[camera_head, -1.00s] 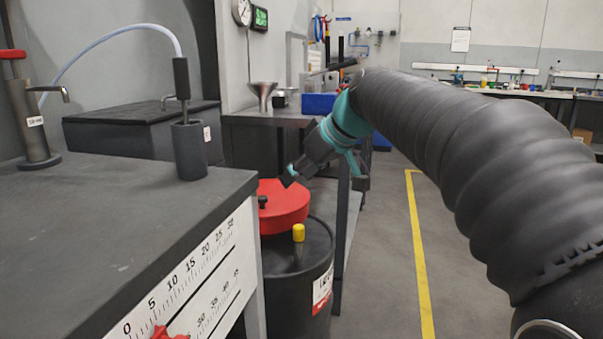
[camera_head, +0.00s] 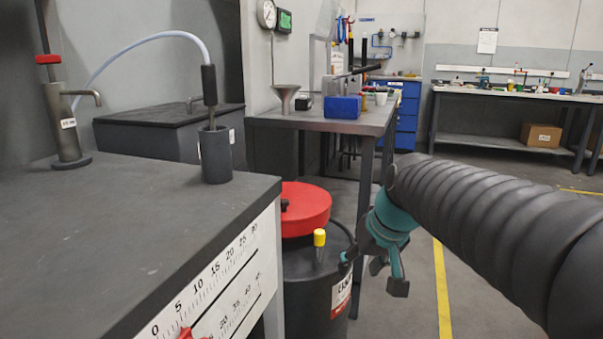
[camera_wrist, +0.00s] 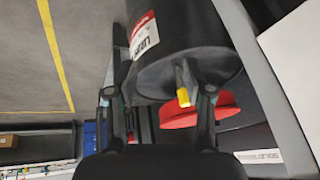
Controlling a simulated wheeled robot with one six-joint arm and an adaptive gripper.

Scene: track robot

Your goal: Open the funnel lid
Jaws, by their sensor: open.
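The round red funnel lid (camera_head: 305,207) sits on top of a black drum (camera_head: 312,290), with a small dark knob at its left side. It looks shut. A yellow-capped post (camera_head: 319,238) stands on the drum top in front of the lid. My gripper (camera_head: 372,272) is to the right of the drum, open and empty, apart from the lid. In the wrist view my open gripper (camera_wrist: 159,92) faces the drum (camera_wrist: 190,30). The yellow cap (camera_wrist: 183,97) is close to one finger there, and contact cannot be told. The red lid (camera_wrist: 200,113) lies beyond it.
A dark workbench (camera_head: 130,215) with a scale on its front is left of the drum. Open floor (camera_head: 490,280) with a yellow line lies to the right.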

